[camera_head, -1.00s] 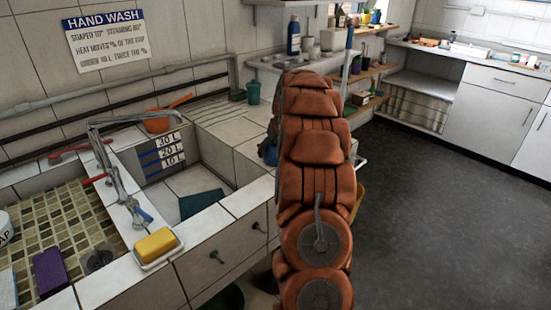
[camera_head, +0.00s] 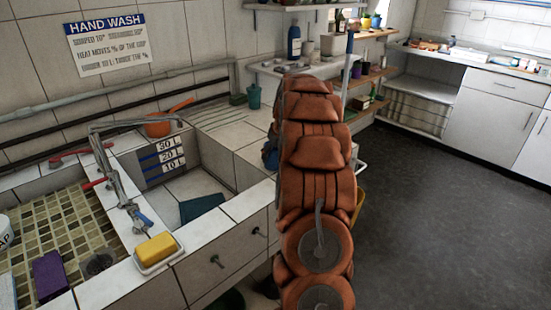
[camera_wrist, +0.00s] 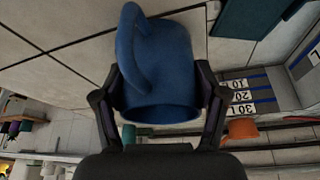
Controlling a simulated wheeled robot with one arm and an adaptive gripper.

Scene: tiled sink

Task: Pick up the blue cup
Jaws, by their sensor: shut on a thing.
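The blue cup (camera_wrist: 165,62) fills the middle of the wrist view, with its handle toward the camera's top left and its rim toward my palm. My gripper (camera_wrist: 160,82) is shut on it, with one dark finger against each side. White tiles lie behind the cup. I cannot tell whether it is clear of the tiles. In the head view a small patch of the blue cup (camera_head: 270,154) shows at the left edge of my orange arm, above the counter's right end. The arm hides my gripper and most of the cup there.
The tiled sink basin (camera_head: 213,160) with a dark teal cloth (camera_head: 202,207) lies left of my arm. A yellow sponge (camera_head: 156,248) sits on the front ledge. An orange pot (camera_head: 158,128) and a green cup (camera_head: 254,96) stand behind. Open floor (camera_head: 440,220) is at right.

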